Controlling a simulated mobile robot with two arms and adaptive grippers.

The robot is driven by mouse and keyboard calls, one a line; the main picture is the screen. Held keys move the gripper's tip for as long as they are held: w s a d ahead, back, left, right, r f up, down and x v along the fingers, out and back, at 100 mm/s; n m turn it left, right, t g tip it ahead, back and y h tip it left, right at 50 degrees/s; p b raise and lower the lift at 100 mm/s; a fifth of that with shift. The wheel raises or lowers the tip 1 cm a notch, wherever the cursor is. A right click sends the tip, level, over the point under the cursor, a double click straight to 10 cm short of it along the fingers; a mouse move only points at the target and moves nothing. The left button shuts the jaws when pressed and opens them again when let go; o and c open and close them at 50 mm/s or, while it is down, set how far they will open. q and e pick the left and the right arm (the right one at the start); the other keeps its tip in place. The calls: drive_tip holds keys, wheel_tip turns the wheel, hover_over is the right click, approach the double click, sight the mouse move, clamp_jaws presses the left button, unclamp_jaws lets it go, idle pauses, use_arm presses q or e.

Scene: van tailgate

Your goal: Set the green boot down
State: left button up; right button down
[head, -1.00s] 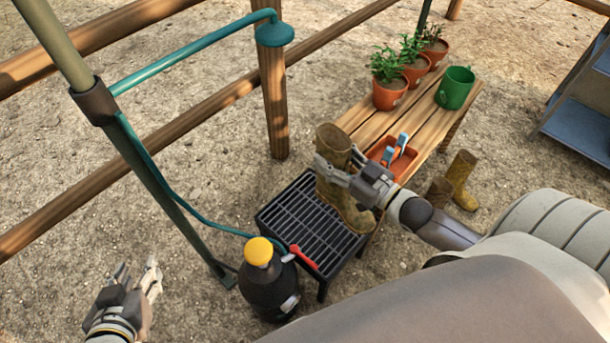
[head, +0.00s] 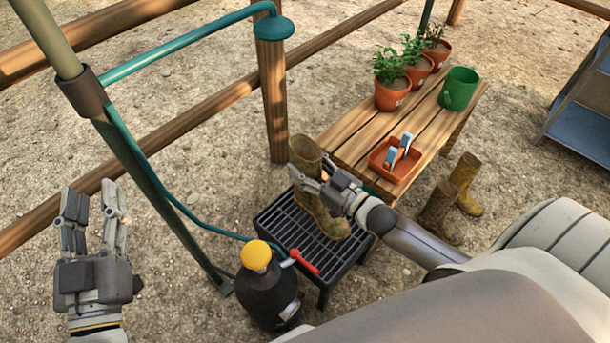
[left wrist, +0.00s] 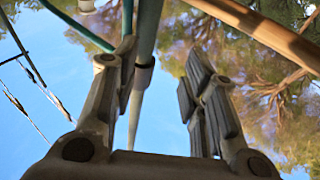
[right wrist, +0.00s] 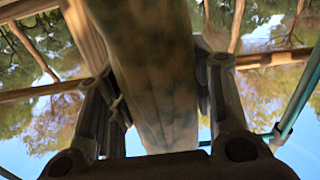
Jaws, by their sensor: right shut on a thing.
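A muddy olive-green boot (head: 306,154) stands nearly upright over the black slatted grate stand (head: 283,226). Its foot points toward the lower right and appears at the level of the slats; I cannot tell whether the sole touches. My right gripper (head: 308,180) is shut on the boot's shaft. In the right wrist view the shaft (right wrist: 150,70) fills the space between the fingers. My left gripper (head: 91,200) is raised at the left, open and empty. The left wrist view shows its fingers (left wrist: 163,85) apart with nothing between them.
A black cylinder with a yellow cap (head: 256,255) and red lever stands against the grate's front left. A wooden bench (head: 350,137) behind holds an orange tray (head: 397,175), plant pots and a green mug (head: 459,89). Another pair of boots (head: 464,182) stands on the ground at right.

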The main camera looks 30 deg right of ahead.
drive_tip(key=shift+w+a+f, duration=0.1)
drive_tip(key=shift+f, duration=0.1)
use_arm(q)
drive_tip(key=s+r+t+h+b, duration=0.1)
drive_tip(key=s+r+t, duration=0.2)
drive_tip(key=r, duration=0.3)
drive_tip(key=shift+r+t+h, duration=0.15)
drive_tip(key=shift+t+h, duration=0.15)
drive_tip(key=shift+t, duration=0.3)
use_arm(e)
drive_tip(key=shift+f, duration=1.45)
use_arm(q)
drive_tip(key=shift+b, duration=0.3)
use_arm(e)
drive_tip(key=shift+f, duration=0.1)
drive_tip(key=c, duration=0.7)
unclamp_jaws()
use_arm(q)
drive_tip(key=shift+s+r, duration=0.1)
